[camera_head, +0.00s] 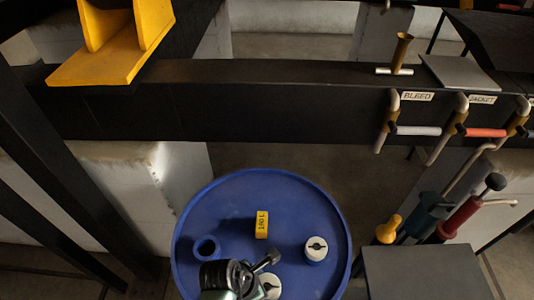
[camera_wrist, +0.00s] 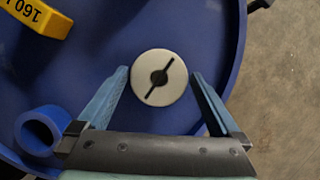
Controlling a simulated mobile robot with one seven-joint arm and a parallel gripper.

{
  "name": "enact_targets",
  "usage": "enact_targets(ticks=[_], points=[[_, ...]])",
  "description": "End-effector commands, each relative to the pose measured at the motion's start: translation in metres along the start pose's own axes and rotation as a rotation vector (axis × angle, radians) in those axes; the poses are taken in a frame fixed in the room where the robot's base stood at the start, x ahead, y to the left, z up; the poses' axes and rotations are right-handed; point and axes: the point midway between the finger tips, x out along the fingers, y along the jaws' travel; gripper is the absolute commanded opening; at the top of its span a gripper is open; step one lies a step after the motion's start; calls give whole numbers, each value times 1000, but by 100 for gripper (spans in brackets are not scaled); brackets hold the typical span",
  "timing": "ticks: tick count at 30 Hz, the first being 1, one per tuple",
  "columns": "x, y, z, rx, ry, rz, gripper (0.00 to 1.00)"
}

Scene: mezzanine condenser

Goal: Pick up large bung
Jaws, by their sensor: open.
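A round white bung (camera_wrist: 160,77) with a black slotted bar across its top sits on the blue drum (camera_wrist: 95,70). In the wrist view my gripper (camera_wrist: 159,75) is open, with one teal finger on each side of this bung and a gap to each. In the head view this bung (camera_head: 271,287) is partly hidden by my gripper (camera_head: 266,262). A second white-topped bung (camera_head: 316,247) stands to its upper right on the drum (camera_head: 225,195). I cannot tell from the frames which of the two is the large one.
A yellow block (camera_head: 262,225) marked 160 and a blue ring (camera_head: 206,248) are also on the drum top. Behind runs a black beam (camera_head: 240,100) with a yellow bracket (camera_head: 120,50) and labelled valve handles (camera_head: 415,130). Tools (camera_head: 445,220) stand to the right.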

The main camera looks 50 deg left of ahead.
Motion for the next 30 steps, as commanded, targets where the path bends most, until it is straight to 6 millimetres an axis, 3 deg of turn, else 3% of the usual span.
enact_targets(ticks=[4, 12, 25, 30], points=[[14, 1, 0, -1, 0, 1, 100], [16, 1, 0, 0, 0, 2, 100], [16, 1, 0, 0, 0, 2, 23], [16, 1, 0, 0, 0, 2, 23]])
